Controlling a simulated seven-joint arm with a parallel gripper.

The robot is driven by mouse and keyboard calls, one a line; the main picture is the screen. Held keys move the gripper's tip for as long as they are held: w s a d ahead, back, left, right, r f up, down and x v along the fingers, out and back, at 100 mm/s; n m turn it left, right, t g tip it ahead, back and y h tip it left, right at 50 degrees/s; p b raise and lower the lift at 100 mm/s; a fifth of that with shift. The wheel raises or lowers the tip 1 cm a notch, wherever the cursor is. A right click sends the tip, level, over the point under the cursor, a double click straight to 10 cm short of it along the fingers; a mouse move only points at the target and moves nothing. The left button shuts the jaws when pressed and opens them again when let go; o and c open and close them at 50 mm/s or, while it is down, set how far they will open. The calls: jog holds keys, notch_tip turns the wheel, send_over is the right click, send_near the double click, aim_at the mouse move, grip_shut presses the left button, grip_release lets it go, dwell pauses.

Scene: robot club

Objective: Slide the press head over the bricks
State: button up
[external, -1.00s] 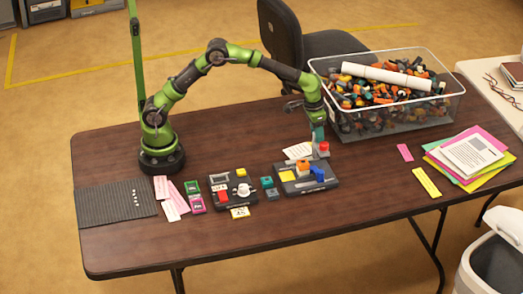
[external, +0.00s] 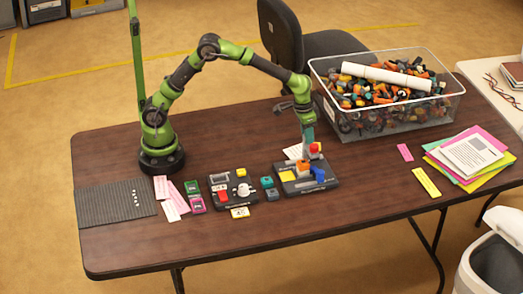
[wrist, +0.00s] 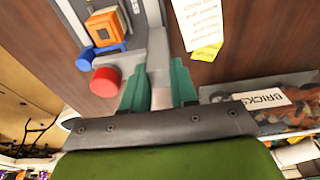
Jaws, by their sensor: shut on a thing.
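The press has a dark base (external: 306,187) on the table and a grey head with a red knob (external: 315,147) at its back edge. An orange brick (external: 303,166) and a blue brick (external: 319,174) stand on the base, just in front of the head. My gripper (external: 308,138) is at the head from above and behind. In the wrist view, the teal fingers of my gripper (wrist: 158,88) are shut on a grey part of the head (wrist: 160,68). The red knob (wrist: 105,82) is beside the left finger, with the blue brick (wrist: 97,54) and orange brick (wrist: 106,25) beyond.
A clear bin of parts (external: 345,125) stands behind and right of the press.

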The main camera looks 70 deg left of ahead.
jog(key=shift+s, duration=1.8)
jog(key=o, duration=0.6)
jog(key=shift+c, duration=0.2)
notch_tip(320, 180, up, 6)
